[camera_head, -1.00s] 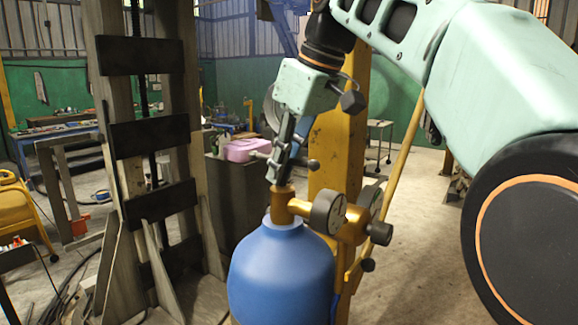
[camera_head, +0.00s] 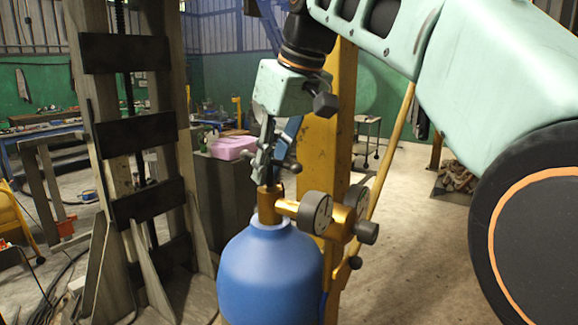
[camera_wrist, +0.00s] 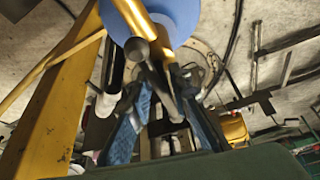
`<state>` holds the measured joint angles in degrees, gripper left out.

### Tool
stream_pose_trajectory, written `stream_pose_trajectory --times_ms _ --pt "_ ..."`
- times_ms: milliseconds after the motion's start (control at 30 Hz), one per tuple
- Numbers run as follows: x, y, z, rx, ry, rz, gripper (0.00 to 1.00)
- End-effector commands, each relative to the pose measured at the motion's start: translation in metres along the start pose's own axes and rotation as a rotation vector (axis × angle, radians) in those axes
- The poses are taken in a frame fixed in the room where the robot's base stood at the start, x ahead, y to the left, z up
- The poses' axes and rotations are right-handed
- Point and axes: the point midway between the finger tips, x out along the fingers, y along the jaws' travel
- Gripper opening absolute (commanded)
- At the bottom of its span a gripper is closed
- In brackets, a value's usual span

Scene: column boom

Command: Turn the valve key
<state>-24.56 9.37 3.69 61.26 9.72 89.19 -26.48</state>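The valve key is a grey bar with round knobs (camera_head: 296,168), across the top of the brass valve (camera_head: 269,205) on the blue gas cylinder (camera_head: 268,272). My gripper (camera_head: 268,172) points down over the valve top, with its fingers around the key's middle. In the wrist view, my gripper (camera_wrist: 165,95) has one blue-padded finger on each side, and the grey key (camera_wrist: 160,75) runs between them. The fingertips overlap the key and valve, so whether they press on it cannot be told.
Two round gauges (camera_head: 315,212) and a dark knob (camera_head: 367,232) stick out right of the valve. A yellow post (camera_head: 318,150) stands close behind. A tall column frame (camera_head: 100,200) stands at left. Bare floor lies at right.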

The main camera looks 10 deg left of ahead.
Motion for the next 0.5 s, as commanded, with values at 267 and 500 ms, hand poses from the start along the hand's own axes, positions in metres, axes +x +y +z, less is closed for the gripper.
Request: stream_pose_trajectory --times_ms 267,500 --pt "0.001 0.0 0.0 -0.001 -0.001 -0.002 0.28" --pt "-0.012 0.0 -0.001 -0.001 0.001 -0.001 0.28"
